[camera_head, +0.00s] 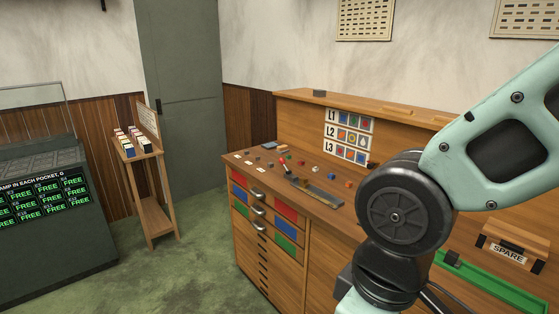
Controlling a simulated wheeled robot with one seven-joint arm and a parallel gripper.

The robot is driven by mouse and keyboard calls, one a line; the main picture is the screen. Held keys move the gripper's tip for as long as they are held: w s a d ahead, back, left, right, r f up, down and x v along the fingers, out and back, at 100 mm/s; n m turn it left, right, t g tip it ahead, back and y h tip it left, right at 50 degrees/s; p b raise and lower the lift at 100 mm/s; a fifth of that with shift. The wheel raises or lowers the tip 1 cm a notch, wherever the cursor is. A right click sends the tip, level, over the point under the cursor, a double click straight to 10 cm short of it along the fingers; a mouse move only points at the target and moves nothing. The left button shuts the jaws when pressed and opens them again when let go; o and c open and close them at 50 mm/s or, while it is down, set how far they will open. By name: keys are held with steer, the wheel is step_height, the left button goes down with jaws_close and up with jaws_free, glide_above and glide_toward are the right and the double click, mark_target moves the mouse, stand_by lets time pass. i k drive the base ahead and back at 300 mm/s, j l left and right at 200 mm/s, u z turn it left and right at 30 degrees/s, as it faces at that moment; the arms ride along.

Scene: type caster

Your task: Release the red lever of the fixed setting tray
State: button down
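A long narrow metal tray (322,195), which looks like the setting tray, lies on the wooden bench top near its front edge. My gripper is not in view.
Several small coloured blocks lie on the bench top (262,165) around the tray. A chart with rows L1 to L3 (349,136) is behind. A green tray (490,284) and a SPARE box (509,252) are at right. Green floor (175,275) is clear at left.

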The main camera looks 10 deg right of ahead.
mark_target(282, 162)
steer(key=i+j+z, duration=0.35)
steer(key=i+j, duration=2.35)
steer(key=j, duration=0.1)
